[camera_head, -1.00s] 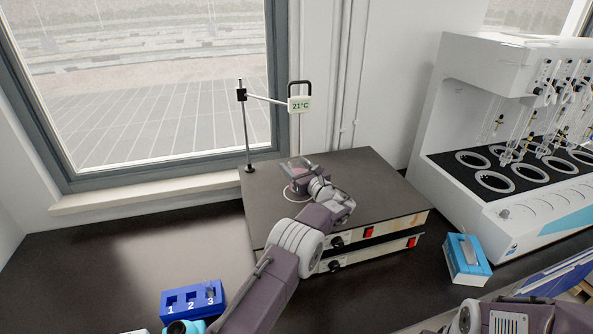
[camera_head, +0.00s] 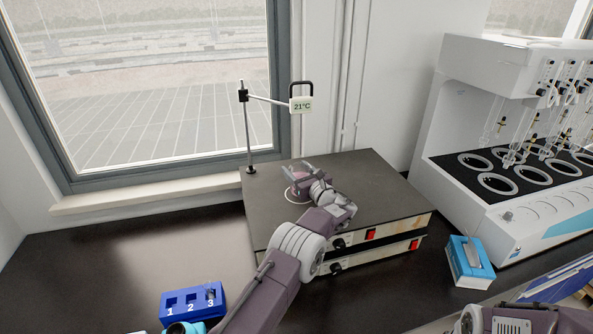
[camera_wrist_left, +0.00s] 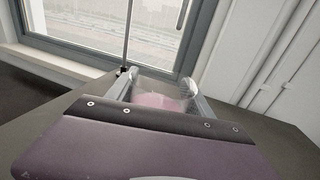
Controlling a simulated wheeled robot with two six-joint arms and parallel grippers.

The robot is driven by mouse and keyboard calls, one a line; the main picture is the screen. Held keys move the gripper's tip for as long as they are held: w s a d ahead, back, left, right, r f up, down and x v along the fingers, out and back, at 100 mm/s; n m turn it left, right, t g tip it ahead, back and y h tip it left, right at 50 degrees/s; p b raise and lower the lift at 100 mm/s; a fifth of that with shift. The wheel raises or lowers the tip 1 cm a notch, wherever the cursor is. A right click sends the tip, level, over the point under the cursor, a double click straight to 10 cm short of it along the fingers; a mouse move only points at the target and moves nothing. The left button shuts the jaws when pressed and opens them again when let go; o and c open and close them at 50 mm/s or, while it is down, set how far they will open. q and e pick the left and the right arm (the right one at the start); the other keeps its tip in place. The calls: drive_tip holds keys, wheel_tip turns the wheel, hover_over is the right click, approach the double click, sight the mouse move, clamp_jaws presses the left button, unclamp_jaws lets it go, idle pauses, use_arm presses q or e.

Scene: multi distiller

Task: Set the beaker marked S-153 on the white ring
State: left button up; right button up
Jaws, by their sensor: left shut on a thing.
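A clear beaker with pink contents (camera_head: 299,178) is between the fingers of my left gripper (camera_head: 300,169), over the white ring (camera_head: 289,197) on the dark plate top. My left gripper is shut on this beaker. The wrist view also shows the beaker (camera_wrist_left: 160,99) between the two fingers, with its lower part hidden behind my gripper body. My gripper covers part of the ring, and I cannot tell whether the beaker touches the plate. I cannot read any marking on the beaker. My right gripper is not in view; only part of that arm shows at the lower right.
The hot plate (camera_head: 376,190) has a stand with a 21°C display (camera_head: 302,105) at its back left. A white distiller (camera_head: 455,115) stands at the right. A blue-and-white box (camera_head: 468,263) is in front of it. A blue numbered rack (camera_head: 193,301) is at the front left.

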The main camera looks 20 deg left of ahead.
use_arm(q)
drive_tip(key=shift+f+b, duration=0.5)
drive_tip(key=shift+f, duration=0.05)
drive_tip(key=o, duration=1.8)
drive_tip(key=shift+s+d, duration=0.2)
drive_tip(key=shift+d, duration=0.15)
drive_tip(key=b+v, duration=0.1)
drive_tip(key=v, duration=0.7)
drive_tip(key=shift+s+b, duration=0.2)
drive_tip(key=shift+b, duration=0.15)
